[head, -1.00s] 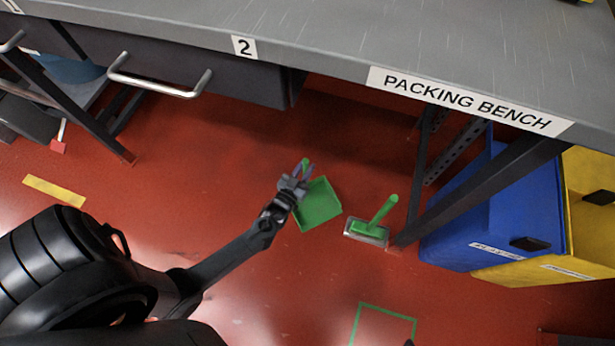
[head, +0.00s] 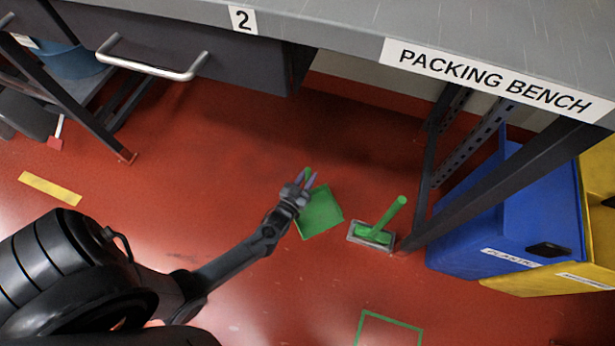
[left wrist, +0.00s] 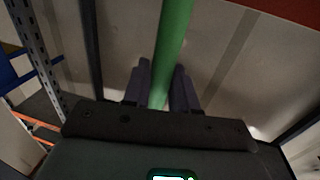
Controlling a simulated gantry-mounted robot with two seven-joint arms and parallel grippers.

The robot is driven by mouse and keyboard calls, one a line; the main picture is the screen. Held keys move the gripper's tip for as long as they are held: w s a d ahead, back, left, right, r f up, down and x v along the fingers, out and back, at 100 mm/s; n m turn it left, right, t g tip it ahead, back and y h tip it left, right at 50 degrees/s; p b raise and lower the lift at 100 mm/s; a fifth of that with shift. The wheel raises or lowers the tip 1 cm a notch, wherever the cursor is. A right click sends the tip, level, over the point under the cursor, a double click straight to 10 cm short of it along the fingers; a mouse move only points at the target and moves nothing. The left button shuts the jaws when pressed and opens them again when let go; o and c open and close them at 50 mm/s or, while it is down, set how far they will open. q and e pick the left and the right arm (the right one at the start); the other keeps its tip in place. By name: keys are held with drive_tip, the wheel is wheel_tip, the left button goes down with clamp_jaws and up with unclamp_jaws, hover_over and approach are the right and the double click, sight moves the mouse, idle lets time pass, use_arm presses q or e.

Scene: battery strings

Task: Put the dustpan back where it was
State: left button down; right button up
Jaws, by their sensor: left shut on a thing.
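The green dustpan (head: 320,212) shows in the head view, left of the brush. Its green handle (left wrist: 172,45) stands between the fingers of my left gripper in the left wrist view. My left gripper (head: 306,181) is shut on this handle. I cannot tell whether the pan touches the floor. A green square outline (head: 390,330) is marked on the red floor at the bottom, with nothing seen inside its visible part. My right gripper is not in view.
A green-handled brush (head: 376,234) stands on the floor by the leg of the packing bench (head: 340,28). Blue (head: 490,225) and yellow (head: 597,215) bins stand at the right. A yellow floor strip (head: 50,188) lies at the left.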

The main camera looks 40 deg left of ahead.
use_arm(q)
drive_tip(key=c, duration=0.9)
unclamp_jaws()
